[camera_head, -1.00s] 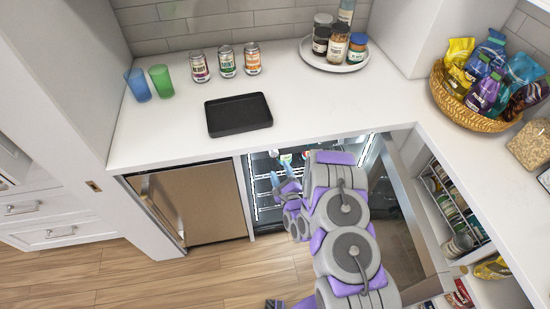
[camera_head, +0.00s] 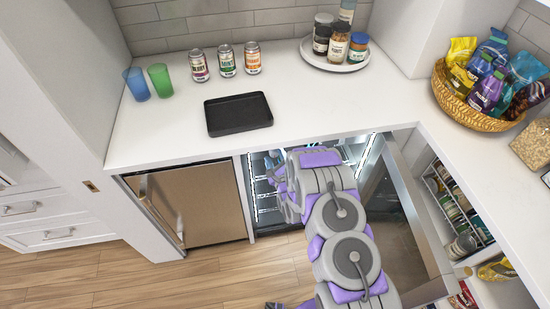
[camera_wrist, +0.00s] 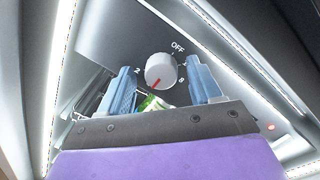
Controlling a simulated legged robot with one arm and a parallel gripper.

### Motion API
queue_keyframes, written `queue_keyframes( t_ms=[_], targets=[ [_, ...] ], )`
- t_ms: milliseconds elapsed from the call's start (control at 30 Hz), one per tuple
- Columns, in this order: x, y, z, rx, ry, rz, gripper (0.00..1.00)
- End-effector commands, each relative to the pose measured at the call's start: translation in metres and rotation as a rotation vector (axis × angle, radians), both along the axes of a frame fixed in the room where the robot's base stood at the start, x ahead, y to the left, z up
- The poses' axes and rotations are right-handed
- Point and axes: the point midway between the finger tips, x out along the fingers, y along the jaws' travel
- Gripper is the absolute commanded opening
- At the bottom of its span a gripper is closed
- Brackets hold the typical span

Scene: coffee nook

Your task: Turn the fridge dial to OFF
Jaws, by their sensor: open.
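The fridge dial (camera_wrist: 160,70) is a round white knob with a red pointer mark in the wrist view. The mark points down and a little left, away from the OFF label (camera_wrist: 178,47) at the upper right; numbers are printed around the knob. My gripper (camera_wrist: 163,82) is open, with its two blue fingers to the left and right of the dial. I cannot tell whether they touch it. In the head view the open fridge (camera_head: 265,190) is lit inside under the counter, and my arm reaches into it, hiding the dial and the gripper.
The open fridge door (camera_head: 405,240) stands right of my arm, near a shelf of jars (camera_head: 455,215). The white counter (camera_head: 170,125) above holds a black tray (camera_head: 238,114), cans, cups and a basket (camera_head: 475,112). A green item (camera_wrist: 152,103) shows behind the gripper.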

Motion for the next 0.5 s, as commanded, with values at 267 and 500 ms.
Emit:
queue_keyframes(
  t_ms=[267,500],
  targets=[
    [-0.0002,-0.0001,0.0001,0.0,0.0,0.0,0.43],
    [-0.0005,0.0004,-0.0005,0.0,0.001,0.001,0.2]
  ],
)
